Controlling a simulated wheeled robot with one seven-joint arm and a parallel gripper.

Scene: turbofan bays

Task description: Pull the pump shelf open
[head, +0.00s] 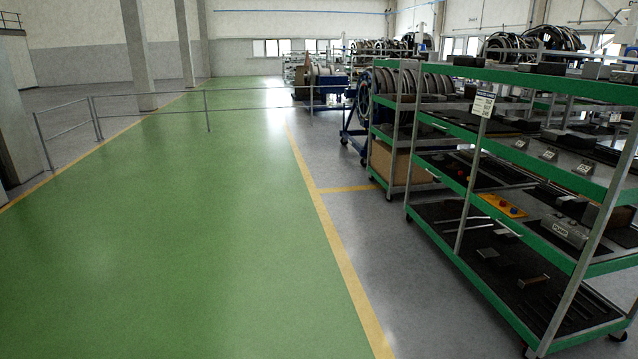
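A green-edged rack (540,180) on castors stands at the right, with several levels held by grey posts. On its second level from the bottom, a small plate (561,230) carries lettering that looks like "PUMP". This pump shelf (550,246) has a green front edge and bears dark parts and a yellow piece with coloured knobs. Its edge looks in line with the levels above and below. My gripper is not in view.
A second green rack (398,120) with a cardboard box stands behind. A blue wheeled stand (352,135) with round engine parts is farther back. A railing (208,108) crosses the green walkway.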

